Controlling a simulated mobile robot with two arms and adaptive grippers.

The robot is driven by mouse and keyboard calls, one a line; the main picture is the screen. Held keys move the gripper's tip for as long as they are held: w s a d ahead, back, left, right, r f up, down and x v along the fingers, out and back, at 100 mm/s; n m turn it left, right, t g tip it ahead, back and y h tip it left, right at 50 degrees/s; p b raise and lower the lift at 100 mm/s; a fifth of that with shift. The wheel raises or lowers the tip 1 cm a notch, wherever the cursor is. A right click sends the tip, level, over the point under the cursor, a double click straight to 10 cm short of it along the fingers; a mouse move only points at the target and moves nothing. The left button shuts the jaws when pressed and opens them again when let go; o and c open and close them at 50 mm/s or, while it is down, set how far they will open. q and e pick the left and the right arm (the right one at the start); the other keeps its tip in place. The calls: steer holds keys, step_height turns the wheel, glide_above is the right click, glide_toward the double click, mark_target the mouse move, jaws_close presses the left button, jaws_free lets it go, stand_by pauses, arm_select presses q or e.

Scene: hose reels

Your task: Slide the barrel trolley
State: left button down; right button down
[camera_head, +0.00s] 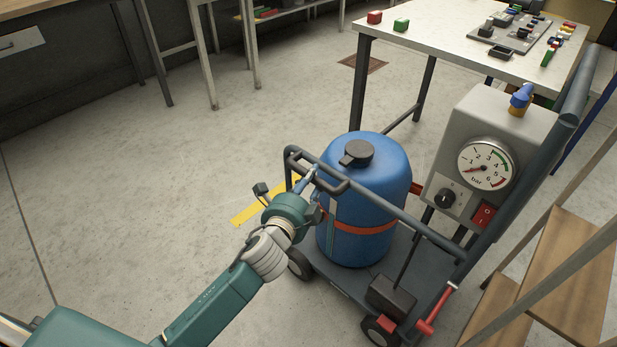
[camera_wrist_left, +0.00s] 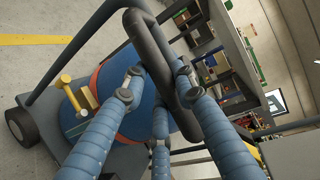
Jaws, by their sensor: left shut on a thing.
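The barrel trolley (camera_head: 430,268) stands on the floor at the right of the head view, with a dark frame, dark deck and small wheels. A blue barrel (camera_head: 366,190) with a black cap and an orange strap stands upright on it. My left gripper (camera_head: 312,178) is at the trolley's left end, shut on the dark push handle (camera_head: 328,176). In the left wrist view, the blue fingers of my left gripper (camera_wrist_left: 158,85) close around the dark handle bar (camera_wrist_left: 152,48), with the barrel behind it. My right gripper is not in view.
A grey box with a pressure gauge (camera_head: 487,162) stands by the trolley's right end. A work table (camera_head: 450,45) with small parts is behind. Wooden steps (camera_head: 565,270) are close at the right. A yellow floor line (camera_head: 252,209) lies by the handle. Open floor spreads to the left.

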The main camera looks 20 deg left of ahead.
arm_select(q)
steer(key=shift+s+d+f, duration=0.15)
steer(key=shift+d+f, duration=0.05)
steer(key=shift+d, duration=0.1)
steer(key=c, duration=1.6)
jaws_free()
steer(key=shift+o, duration=1.1)
steer(key=shift+r, duration=0.15)
steer(key=s+r, duration=0.2)
steer(key=s, duration=0.9)
steer(key=shift+s+a, duration=0.3)
steer(key=shift+s, duration=0.05)
